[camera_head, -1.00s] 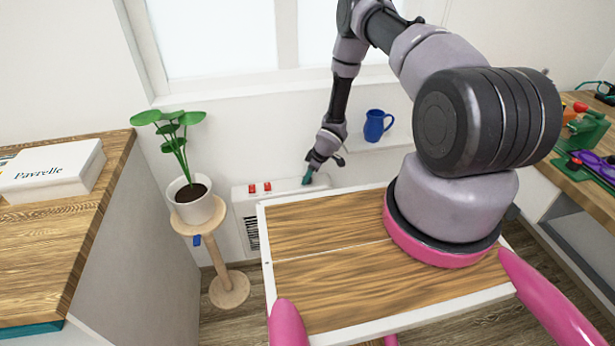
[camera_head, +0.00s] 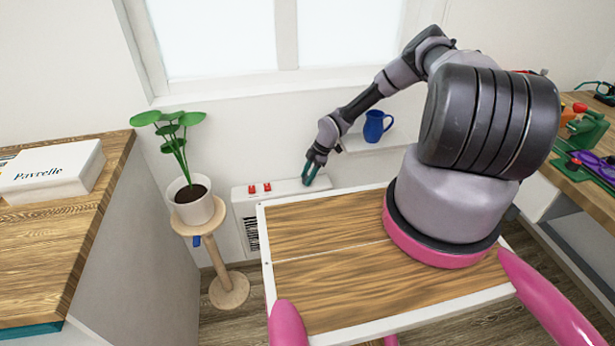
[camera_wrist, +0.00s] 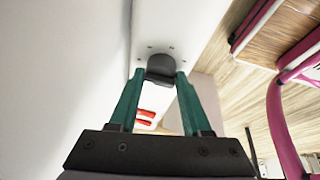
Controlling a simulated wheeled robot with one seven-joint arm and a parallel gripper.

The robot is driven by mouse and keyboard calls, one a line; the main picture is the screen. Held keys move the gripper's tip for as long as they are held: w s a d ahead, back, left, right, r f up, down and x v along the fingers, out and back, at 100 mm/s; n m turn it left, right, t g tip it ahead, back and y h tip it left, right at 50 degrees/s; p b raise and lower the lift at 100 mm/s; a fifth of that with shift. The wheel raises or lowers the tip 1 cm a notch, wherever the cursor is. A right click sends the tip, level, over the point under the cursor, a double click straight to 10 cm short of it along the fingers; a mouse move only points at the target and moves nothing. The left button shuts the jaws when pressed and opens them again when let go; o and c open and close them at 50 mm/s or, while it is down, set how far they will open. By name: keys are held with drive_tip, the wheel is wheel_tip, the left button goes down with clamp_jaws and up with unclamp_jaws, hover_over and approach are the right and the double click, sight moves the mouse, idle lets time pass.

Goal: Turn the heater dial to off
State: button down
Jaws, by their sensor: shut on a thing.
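The white heater (camera_head: 285,188) stands low against the wall under the window, with two red switches on its top left. In the wrist view, the dark round heater dial (camera_wrist: 161,64) sits on the heater's white surface (camera_wrist: 165,28). My gripper (camera_wrist: 160,78) has its green fingers on either side of the dial and is shut on it. In the head view, my gripper (camera_head: 309,180) is at the right end of the heater top; the dial is hidden there. I cannot read any dial marking. The red switches (camera_wrist: 144,117) show between the fingers.
My wood-topped base stands close in front of the heater. A potted plant (camera_head: 193,203) on a wooden stand is left of the heater. A blue jug (camera_head: 375,126) stands on a ledge to the right, near my forearm. A wooden counter (camera_head: 50,235) is at left.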

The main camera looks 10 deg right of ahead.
drive_tip(key=shift+d+f, duration=0.1)
idle(0.5)
drive_tip(key=shift+c, duration=1.9)
unclamp_jaws()
